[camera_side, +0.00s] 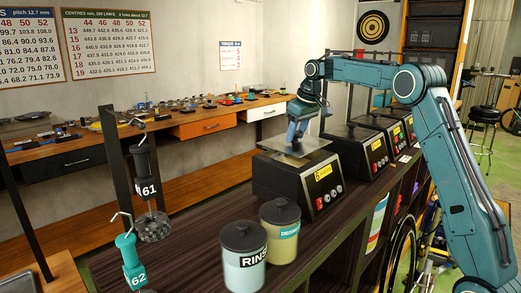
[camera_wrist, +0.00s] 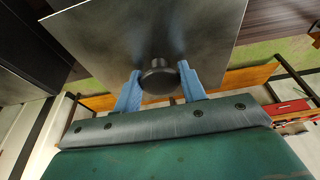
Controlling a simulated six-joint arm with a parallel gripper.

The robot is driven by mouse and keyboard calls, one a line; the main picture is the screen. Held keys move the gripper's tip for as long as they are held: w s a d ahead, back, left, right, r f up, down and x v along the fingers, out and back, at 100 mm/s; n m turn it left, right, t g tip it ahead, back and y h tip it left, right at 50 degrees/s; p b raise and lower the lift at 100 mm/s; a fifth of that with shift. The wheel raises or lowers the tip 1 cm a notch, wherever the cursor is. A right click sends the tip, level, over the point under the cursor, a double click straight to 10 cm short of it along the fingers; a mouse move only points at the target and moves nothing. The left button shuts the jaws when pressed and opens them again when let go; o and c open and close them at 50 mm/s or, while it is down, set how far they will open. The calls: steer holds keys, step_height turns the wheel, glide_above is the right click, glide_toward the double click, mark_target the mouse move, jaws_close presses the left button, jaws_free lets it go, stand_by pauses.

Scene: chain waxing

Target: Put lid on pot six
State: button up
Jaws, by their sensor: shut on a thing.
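Pot six (camera_side: 288,185) is the nearest dark box on the bench in the side view, with a yellow label and a red switch on its front. The lid (camera_side: 273,143) is a flat square metal plate, at the top of pot six. I cannot tell whether it rests on the rim or hangs just above it. My gripper (camera_side: 296,146) points down at the middle of the lid. In the wrist view, the blue fingers of my gripper (camera_wrist: 160,88) are shut on the dark round knob (camera_wrist: 158,76) of the lid (camera_wrist: 150,30). The pot's inside is hidden.
A rack with hanging items 61 (camera_side: 147,185) and 62 (camera_side: 130,262) stands at left.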

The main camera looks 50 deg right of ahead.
mark_target(297, 139)
steer(key=shift+f, duration=0.15)
steer(key=shift+f, duration=1.55)
steer(key=o, duration=1.2)
steer(key=shift+c, duration=0.2)
steer(key=shift+f, duration=0.1)
steer(key=shift+v, duration=3.75)
